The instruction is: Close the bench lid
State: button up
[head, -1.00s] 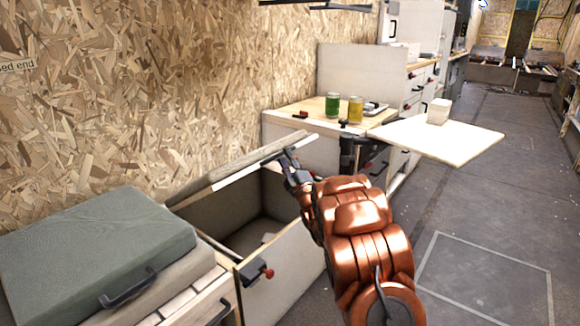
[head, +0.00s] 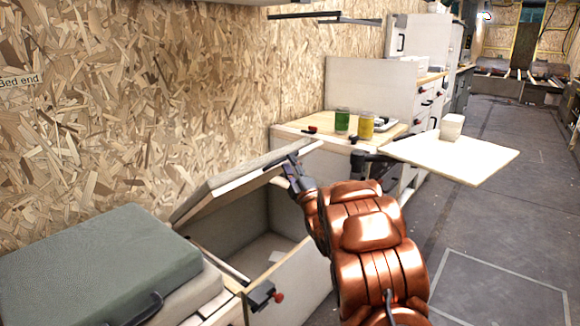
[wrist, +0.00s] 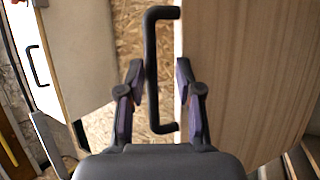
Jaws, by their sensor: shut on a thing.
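The bench lid (head: 235,180) is a pale slab, raised and tilted above its box near the chipboard wall. Below it the open bench box (head: 300,280) shows its grey interior, with a small pale item on the floor inside. My gripper (head: 293,168) is at the lid's front edge in the head view. In the wrist view my gripper (wrist: 157,85) has its fingers on either side of a black bar handle (wrist: 152,45) and is shut on it. The lid's wood-grained face (wrist: 245,75) fills the right of that view.
A green cushion (head: 100,265) lies on the bench at left. A red-knobbed latch (head: 265,295) is on the box front. Beyond stand a green can (head: 342,120), a yellow can (head: 366,126) and a flap table (head: 470,162) with a white block (head: 452,127). The floor at right is clear.

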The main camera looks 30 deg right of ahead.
jog(key=f+b+v, duration=0.1)
jog(key=b+v, duration=0.2)
jog(key=v, duration=0.5)
jog(key=shift+a+f, duration=0.2)
dwell(0.8)
jog(key=shift+c, duration=0.4)
